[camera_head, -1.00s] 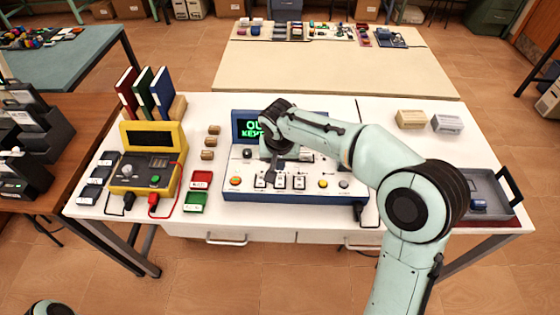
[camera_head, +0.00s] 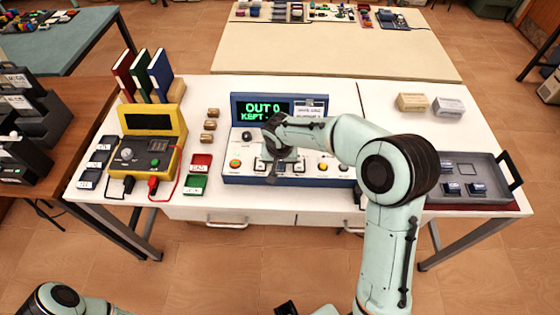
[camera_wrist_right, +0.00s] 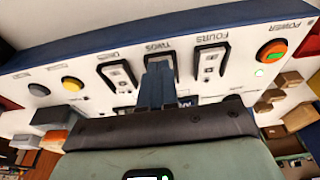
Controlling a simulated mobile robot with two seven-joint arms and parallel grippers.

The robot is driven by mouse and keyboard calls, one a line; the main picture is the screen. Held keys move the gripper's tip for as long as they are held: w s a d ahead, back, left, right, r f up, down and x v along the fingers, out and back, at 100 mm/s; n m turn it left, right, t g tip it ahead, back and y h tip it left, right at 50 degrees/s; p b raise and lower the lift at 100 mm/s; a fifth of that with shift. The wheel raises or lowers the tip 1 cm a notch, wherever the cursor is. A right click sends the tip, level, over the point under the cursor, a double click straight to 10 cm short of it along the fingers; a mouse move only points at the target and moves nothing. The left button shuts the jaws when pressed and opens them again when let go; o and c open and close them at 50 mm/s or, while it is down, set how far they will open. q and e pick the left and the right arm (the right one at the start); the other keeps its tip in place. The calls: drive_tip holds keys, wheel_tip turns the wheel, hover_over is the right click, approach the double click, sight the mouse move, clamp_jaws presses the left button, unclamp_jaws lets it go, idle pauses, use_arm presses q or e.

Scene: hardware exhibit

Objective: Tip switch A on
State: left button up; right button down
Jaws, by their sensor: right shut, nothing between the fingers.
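The blue and white console (camera_head: 338,181) stands on the white table, its screen (camera_head: 262,110) reading "OUT 0" and a partly covered "KEPT" line. Its rocker switches sit in a row in the right wrist view: one labelled FOURS (camera_wrist_right: 211,62), one labelled TWOS (camera_wrist_right: 174,58) and a third (camera_wrist_right: 117,72). No letter A can be read on any switch. My right gripper (camera_head: 271,178) is shut and empty, low over the switch row. In the wrist view its fingertips (camera_wrist_right: 158,68) overlap the TWOS switch; contact cannot be told. My left gripper is out of frame.
An orange power button (camera_wrist_right: 271,51) with a green light is at one end of the row, and a yellow button (camera_wrist_right: 72,84) is toward the other. A yellow meter box (camera_head: 173,160) stands left of the console. A grey tray (camera_head: 482,158) holds several blue pieces at right.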

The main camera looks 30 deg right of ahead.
drive_tip(key=shift+s+a+f+b, duration=0.1)
drive_tip(key=shift+f+b, duration=0.55)
drive_tip(key=shift+b, duration=0.15)
drive_tip(key=shift+s+r, duration=0.2)
drive_tip(key=shift+r, duration=0.15)
drive_tip(key=shift+w+p, duration=0.25)
drive_tip(key=shift+p, duration=0.05)
use_arm(q)
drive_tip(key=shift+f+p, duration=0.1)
drive_tip(key=shift+p, duration=0.35)
use_arm(e)
drive_tip(key=shift+w+d+r, duration=0.35)
drive_tip(key=shift+w+d, duration=0.1)
drive_tip(key=shift+w, duration=0.15)
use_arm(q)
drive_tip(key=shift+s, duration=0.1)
use_arm(e)
drive_tip(key=shift+s, duration=0.1)
